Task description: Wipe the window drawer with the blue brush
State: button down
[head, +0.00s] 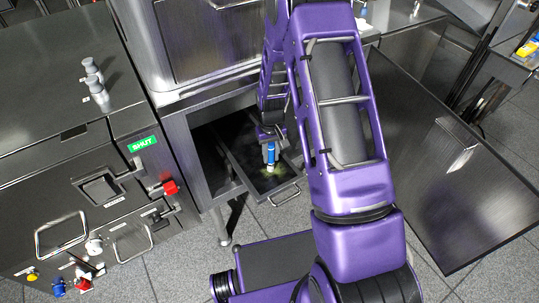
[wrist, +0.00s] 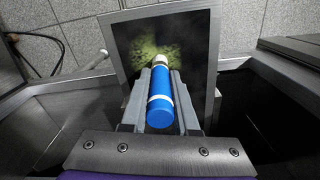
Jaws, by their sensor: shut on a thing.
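My gripper (wrist: 160,106) is shut on the blue brush (wrist: 160,112), which has a blue handle with white bands. The brush also shows in the head view (head: 271,154), pointing down over the window drawer (head: 235,158). The drawer is pulled out of the cabinet and has a metal handle at its front. In the wrist view, the drawer's dark window panel (wrist: 196,40) lies beyond the brush tip, with a yellow-green dirty patch (wrist: 172,42) at the tip. The bristles are hidden, and I cannot tell whether they touch the panel.
A control cabinet (head: 90,150) with knobs, handles and a green "SHUT" label (head: 142,144) stands at the left. A large open metal door (head: 450,170) is at the right. Grey tiled floor (head: 180,262) lies in front.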

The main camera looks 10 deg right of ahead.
jog(key=shift+d, duration=0.1)
jog(key=shift+w+d, duration=0.3)
jog(key=shift+d, duration=0.6)
jog(key=shift+w+d, duration=0.25)
jog(key=shift+d, duration=0.55)
jog(key=shift+a, duration=0.1)
jog(key=shift+s+a, duration=0.3)
jog(key=shift+a, duration=0.5)
jog(key=shift+a, duration=0.1)
jog(key=shift+s+a, duration=0.3)
jog(key=shift+a, duration=0.55)
jog(key=shift+a, duration=0.1)
